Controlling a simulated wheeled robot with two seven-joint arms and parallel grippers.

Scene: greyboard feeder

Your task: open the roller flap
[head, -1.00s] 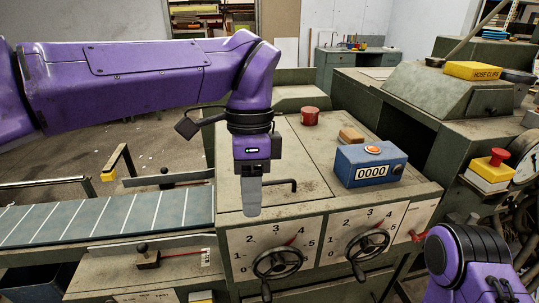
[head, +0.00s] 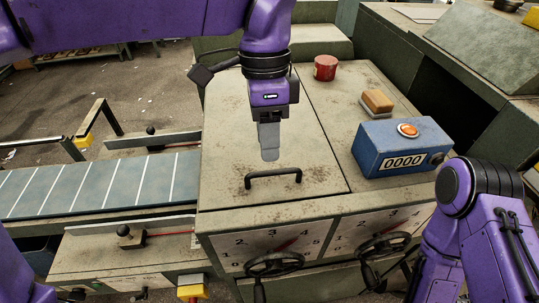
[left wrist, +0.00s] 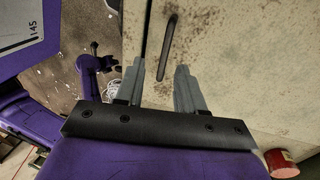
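The roller flap (head: 230,150) is the worn beige lid on the machine top, lying flat and closed. Its black bar handle (head: 273,176) stands near the front edge; the handle also shows in the left wrist view (left wrist: 167,50). My left gripper (head: 269,158) points down over the flap, just behind the handle in the picture. In the left wrist view the two grey fingers (left wrist: 157,76) are apart with nothing between them, and the handle lies beyond the tips, in line with the gap. My right gripper is not in view; only my right arm shows.
Two handwheels (head: 274,264) are on the front. A conveyor (head: 100,187) runs off to the left.

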